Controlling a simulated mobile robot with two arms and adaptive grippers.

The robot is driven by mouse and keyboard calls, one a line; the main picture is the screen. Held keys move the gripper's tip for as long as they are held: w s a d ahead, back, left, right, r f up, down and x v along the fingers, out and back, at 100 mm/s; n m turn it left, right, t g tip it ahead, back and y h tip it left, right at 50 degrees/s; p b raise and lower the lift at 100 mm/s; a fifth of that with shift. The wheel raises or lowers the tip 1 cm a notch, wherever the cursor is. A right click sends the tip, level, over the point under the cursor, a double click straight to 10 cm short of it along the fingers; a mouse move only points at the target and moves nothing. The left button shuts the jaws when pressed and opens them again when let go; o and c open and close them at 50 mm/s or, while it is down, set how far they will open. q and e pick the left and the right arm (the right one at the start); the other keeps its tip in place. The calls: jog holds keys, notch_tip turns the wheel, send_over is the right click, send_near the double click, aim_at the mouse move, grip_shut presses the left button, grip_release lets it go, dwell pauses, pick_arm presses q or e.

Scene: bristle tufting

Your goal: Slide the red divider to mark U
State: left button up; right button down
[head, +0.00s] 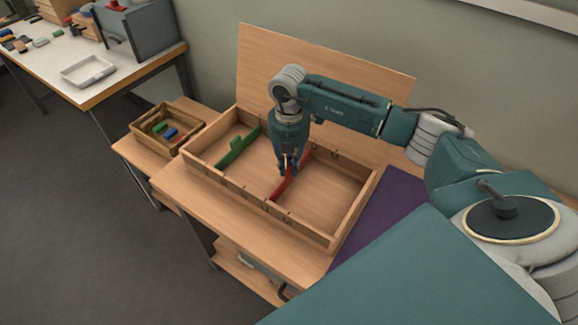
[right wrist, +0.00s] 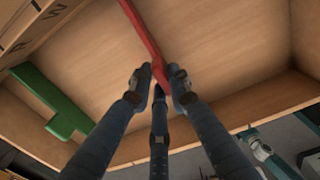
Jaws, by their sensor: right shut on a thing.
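The red divider (head: 282,185) stands across the shallow wooden tray (head: 296,233), right of the tray's middle. My right gripper (head: 288,165) reaches down into the tray and is shut on the red divider. In the right wrist view the fingers (right wrist: 160,80) close around a raised part of the red divider (right wrist: 143,32). A green divider (head: 237,148) stands to the left in the tray, and it also shows in the right wrist view (right wrist: 55,103). Letter marks run along the tray's rims, too small to read surely in the head view. My left gripper is not in view.
A small wooden box (head: 167,130) with coloured pieces stands left of the tray. A purple mat (head: 385,210) lies to the right. A white table (head: 50,58) with a tray and loose parts stands at the far left. The tray's right compartment is clear.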

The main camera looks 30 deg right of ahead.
aim_at(291, 168)
jog(key=c, duration=1.8)
grip_release()
jog(key=shift+s+d+r, duration=0.1)
jog(key=shift+s+d, duration=0.05)
jog(key=shift+s, duration=0.25)
jog(key=shift+o, duration=1.1)
jog(key=shift+w, duration=0.1)
jog(key=shift+r, duration=0.25)
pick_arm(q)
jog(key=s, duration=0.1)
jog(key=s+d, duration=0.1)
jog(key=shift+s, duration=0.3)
pick_arm(e)
notch_tip(291, 168, up, 11)
jog(key=shift+r, duration=0.2)
